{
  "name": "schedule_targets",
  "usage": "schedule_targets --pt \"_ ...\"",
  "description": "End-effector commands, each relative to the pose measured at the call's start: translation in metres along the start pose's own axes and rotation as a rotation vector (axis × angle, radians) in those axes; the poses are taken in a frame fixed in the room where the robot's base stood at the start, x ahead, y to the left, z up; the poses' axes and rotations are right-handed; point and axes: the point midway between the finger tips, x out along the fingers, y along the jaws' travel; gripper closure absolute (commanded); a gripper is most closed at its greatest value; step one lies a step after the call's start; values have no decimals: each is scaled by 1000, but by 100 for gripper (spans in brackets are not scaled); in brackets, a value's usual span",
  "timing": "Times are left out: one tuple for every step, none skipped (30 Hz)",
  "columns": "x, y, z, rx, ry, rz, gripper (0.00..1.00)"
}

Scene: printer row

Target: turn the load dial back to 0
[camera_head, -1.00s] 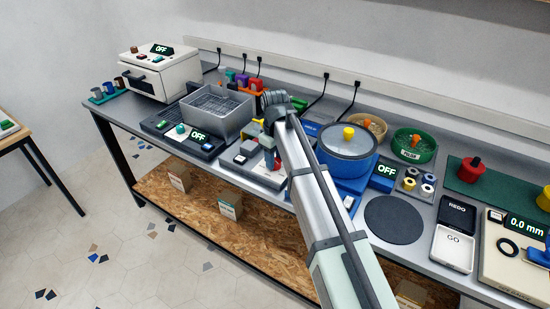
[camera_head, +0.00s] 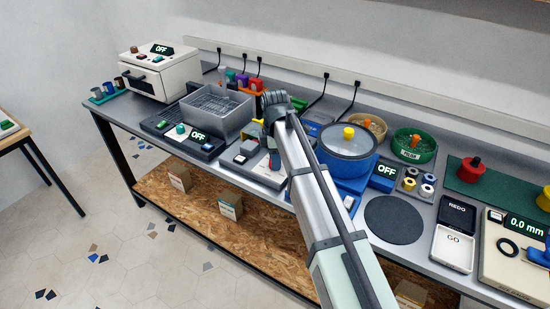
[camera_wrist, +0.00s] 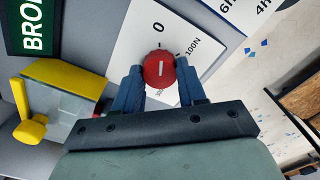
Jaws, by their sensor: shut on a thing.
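The load dial (camera_wrist: 159,69) is a red round knob with a short white line on its face, seen in the wrist view on a white scale plate (camera_wrist: 133,46). The plate has a 0 above the knob and 100N at upper right; another label below is partly hidden. The white line runs nearly upright in the picture, in line with the 0 mark. My gripper (camera_wrist: 160,74) is shut on the dial, with one blue finger on each side.
In the wrist view, a yellow clamp part (camera_wrist: 65,78) is left of the fingers, beside a dark display (camera_wrist: 33,27) reading "BRO". In the head view, a grey basket (camera_head: 217,111) stands left of my arm and a blue pot (camera_head: 347,150) close on its right.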

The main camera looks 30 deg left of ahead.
Motion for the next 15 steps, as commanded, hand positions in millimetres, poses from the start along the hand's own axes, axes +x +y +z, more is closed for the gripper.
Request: schedule_targets --pt "0 0 0 -22 0 0 90" --pt "0 0 0 -34 0 0 90" --pt "0 0 0 -50 0 0 90" --pt "0 0 0 -59 0 0 90" --pt "0 0 0 -68 0 0 90" --pt "0 0 0 -80 0 0 90" --pt "0 0 0 -86 0 0 90" --pt "0 0 0 -91 0 0 90" --pt "0 0 0 -98 0 0 90" --pt "0 0 0 -103 0 0 90" --pt "0 0 0 -106 0 0 90" --pt "0 0 0 -110 0 0 90" --pt "0 0 0 -111 0 0 90" --pt "0 0 0 -113 0 0 90" --pt "0 0 0 -114 0 0 90"
